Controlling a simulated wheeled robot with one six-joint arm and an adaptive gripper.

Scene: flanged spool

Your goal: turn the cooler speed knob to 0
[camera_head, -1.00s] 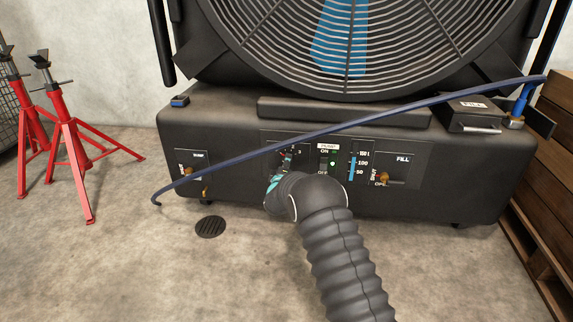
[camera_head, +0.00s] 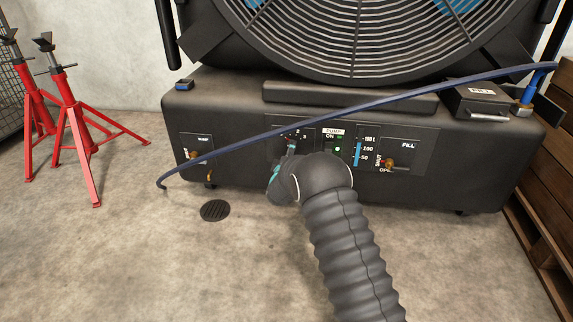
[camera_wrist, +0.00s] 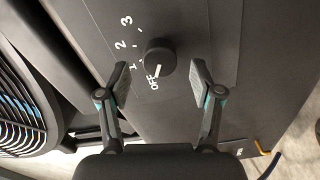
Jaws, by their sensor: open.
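The cooler speed knob (camera_wrist: 160,56) is a round black knob on a dark panel, seen in the wrist view. Its dial is marked OFF, 1, 2 and 3. A short white line at the knob's edge appears to point at or near OFF, but it is small. My gripper (camera_wrist: 160,74) is open, with one finger on each side below the knob. The knob is clear of the fingertips, with no visible contact. In the head view my gripper (camera_head: 287,162) is at the speed panel, and my arm hides most of that dial.
A dark blue hose (camera_head: 400,105) slants across the cooler's front (camera_head: 235,115), above my gripper. The pump switch (camera_head: 334,148) and fill valve (camera_head: 388,163) are to the right. Red jack stands (camera_head: 75,130) stand left, a wooden crate (camera_head: 550,190) right. A drain (camera_head: 215,210) lies in the floor.

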